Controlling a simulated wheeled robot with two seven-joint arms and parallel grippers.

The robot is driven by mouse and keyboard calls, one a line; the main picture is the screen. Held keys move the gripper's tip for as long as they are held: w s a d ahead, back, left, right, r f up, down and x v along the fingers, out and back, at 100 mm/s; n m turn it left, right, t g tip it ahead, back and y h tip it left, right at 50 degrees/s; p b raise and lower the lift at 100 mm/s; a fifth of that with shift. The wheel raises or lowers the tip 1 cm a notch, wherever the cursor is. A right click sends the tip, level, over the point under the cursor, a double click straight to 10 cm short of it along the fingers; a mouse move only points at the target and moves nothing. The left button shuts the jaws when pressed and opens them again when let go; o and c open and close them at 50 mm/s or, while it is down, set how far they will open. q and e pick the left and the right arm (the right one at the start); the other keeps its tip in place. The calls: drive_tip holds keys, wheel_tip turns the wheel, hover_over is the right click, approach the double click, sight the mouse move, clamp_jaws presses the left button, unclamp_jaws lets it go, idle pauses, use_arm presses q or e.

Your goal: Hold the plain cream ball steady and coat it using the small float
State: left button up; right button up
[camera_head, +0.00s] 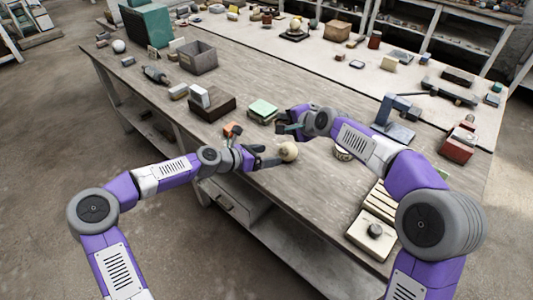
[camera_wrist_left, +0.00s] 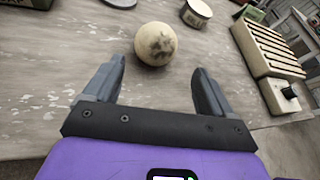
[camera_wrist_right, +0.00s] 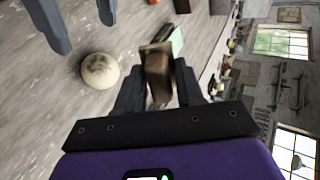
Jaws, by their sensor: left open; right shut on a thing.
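The cream ball (camera_head: 289,151) rests on the wooden table near its front edge. It also shows in the left wrist view (camera_wrist_left: 156,44), with a mottled grey-brown patch on its surface, and in the right wrist view (camera_wrist_right: 100,70). My left gripper (camera_head: 270,156) is open; in the left wrist view the ball lies just beyond and between its fingertips. My right gripper (camera_head: 286,129) is behind the ball in the head view. It is shut on a brown block-like tool (camera_wrist_right: 157,72), seemingly the small float, held apart from the ball. The tool's working face is not clearly visible.
A small round tin (camera_head: 343,154) stands right of the ball. A slotted cream rack (camera_head: 376,206) and a board with a dark knob lie at the front right. A green-topped block (camera_head: 263,109) and an orange item (camera_head: 232,130) lie left of my right gripper.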

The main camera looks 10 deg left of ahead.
sight(291, 150)
use_arm(q)
drive_tip(key=shift+w, duration=0.35)
drive_tip(key=shift+w+d+f, duration=0.1)
drive_tip(key=shift+w+d, duration=0.1)
drive_tip(key=shift+d, duration=0.05)
drive_tip(key=x, duration=1.1)
drive_tip(key=shift+a, duration=0.1)
drive_tip(key=c, duration=1)
drive_tip(key=o, duration=1.3)
drive_tip(key=v, duration=1.2)
drive_tip(key=shift+s, duration=0.1)
